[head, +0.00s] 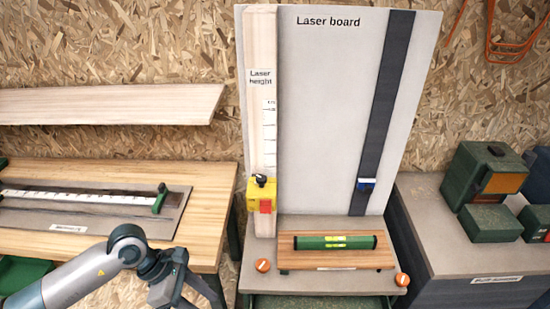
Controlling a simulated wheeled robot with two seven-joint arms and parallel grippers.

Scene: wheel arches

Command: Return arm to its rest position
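My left arm (75,275) comes in from the lower left. Its wrist bends down near the front right corner of the left workbench. My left gripper (185,292) hangs at the bottom edge of the view, left of the laser board. Its fingertips are cut off or too dark to make out, so its opening is unclear. No object shows in it. My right arm and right gripper are not in view. The laser board (335,110) stands upright. A yellow laser box (261,195) with a red front sits low on its wooden height post (262,50).
A green spirit level (335,242) lies on a wooden block before the board, between two orange discs (263,265) (402,279). A dark strap (385,100) with a blue clip runs down the board. The left workbench (200,165) bears a ruler; green boxes (490,175) stand right.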

